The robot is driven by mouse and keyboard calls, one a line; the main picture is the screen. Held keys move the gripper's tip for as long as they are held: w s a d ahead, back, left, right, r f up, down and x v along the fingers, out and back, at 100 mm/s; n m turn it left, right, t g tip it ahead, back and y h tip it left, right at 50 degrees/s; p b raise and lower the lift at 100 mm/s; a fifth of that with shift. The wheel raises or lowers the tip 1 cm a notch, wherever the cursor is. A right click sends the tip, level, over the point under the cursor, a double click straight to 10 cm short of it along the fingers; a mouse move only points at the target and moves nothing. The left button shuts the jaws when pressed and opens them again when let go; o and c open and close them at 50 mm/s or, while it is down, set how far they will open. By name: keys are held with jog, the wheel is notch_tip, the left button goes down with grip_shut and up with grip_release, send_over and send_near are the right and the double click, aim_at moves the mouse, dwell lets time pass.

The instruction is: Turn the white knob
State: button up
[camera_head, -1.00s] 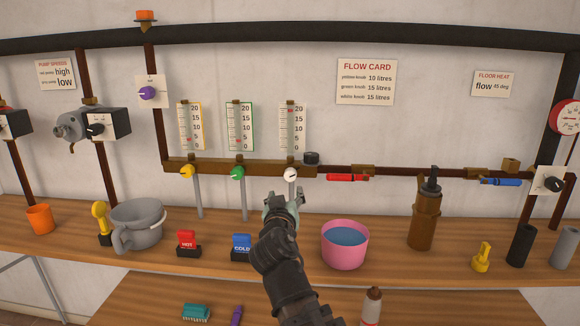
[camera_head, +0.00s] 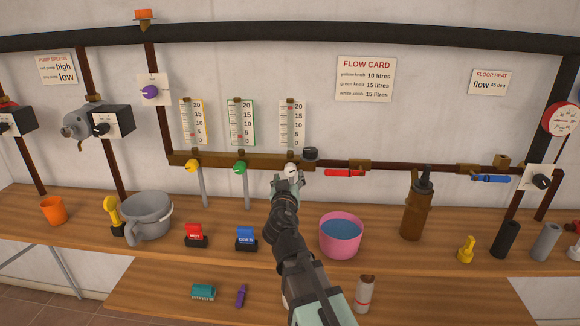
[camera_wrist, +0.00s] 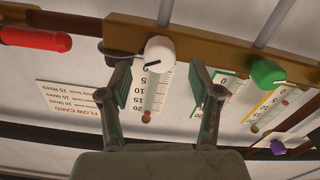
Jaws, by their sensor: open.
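The white knob (camera_head: 291,170) sits on the brown manifold bar (camera_head: 225,160) under the rightmost of the three flow gauges (camera_head: 292,124). My gripper (camera_head: 288,180) is just in front of it and partly hides it. My gripper in the wrist view (camera_wrist: 158,72) is open, one finger on each side of the knob, and seems empty. Contact with the knob cannot be told. The flow card (camera_head: 366,79) lists the white knob at 15 litres.
The green knob (camera_head: 240,167) and yellow knob (camera_head: 192,166) are to the left on the same bar. A red lever (camera_head: 344,173) and a dark cap (camera_head: 310,153) are close on the right. A pink tub of water (camera_head: 340,238) stands on the shelf below right.

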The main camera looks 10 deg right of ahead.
aim_at(290, 172)
jog(key=x, duration=0.4)
jog(key=shift+w+d+p, duration=0.15)
jog(key=shift+w+p, duration=0.15)
jog(key=shift+w, duration=0.1)
jog(key=c, duration=1.1)
